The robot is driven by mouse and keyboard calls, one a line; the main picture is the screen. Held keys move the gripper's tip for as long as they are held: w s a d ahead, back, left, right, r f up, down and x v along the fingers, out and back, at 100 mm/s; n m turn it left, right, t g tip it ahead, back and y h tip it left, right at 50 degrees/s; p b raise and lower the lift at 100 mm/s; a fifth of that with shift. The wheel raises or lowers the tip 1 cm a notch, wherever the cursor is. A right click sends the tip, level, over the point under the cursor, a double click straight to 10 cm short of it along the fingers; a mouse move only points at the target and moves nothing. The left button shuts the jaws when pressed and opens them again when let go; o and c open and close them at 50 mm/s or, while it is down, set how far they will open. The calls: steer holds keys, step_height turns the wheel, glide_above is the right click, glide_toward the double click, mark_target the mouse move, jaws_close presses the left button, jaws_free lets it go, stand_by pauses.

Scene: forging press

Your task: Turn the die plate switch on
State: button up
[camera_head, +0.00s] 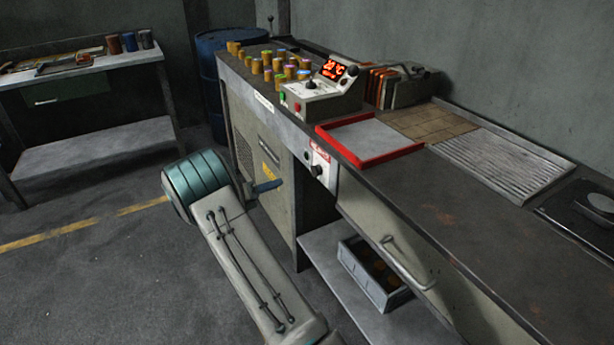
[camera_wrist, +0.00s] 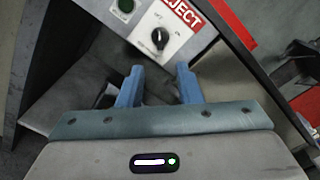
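A white panel with a black rotary knob (camera_head: 317,170) is on the bench's front face, under a red label of which "JECT" reads in the wrist view. That knob (camera_wrist: 160,38) shows near the top centre there, with a green button (camera_wrist: 126,5) to its left. A grey control box (camera_head: 322,94) on the bench top has a black knob, red and green buttons and a red display reading about 20 °C. No readable label names the die plate switch. My gripper (camera_wrist: 159,78) is open and empty, its blue fingers apart, pointing toward the panel knob without visible contact.
A red-edged tray (camera_head: 418,149) lies on the bench top above the panel. Several coloured cylinders (camera_head: 278,66) stand behind the control box. A handle (camera_head: 408,265) juts from the bench front, and a grey crate (camera_head: 385,297) sits on the lower shelf. Open floor lies left.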

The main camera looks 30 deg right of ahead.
mark_target(316, 171)
steer(key=d, duration=1.1)
steer(key=shift+s+d+b, duration=0.35)
steer(key=shift+c, duration=0.3)
jaws_close()
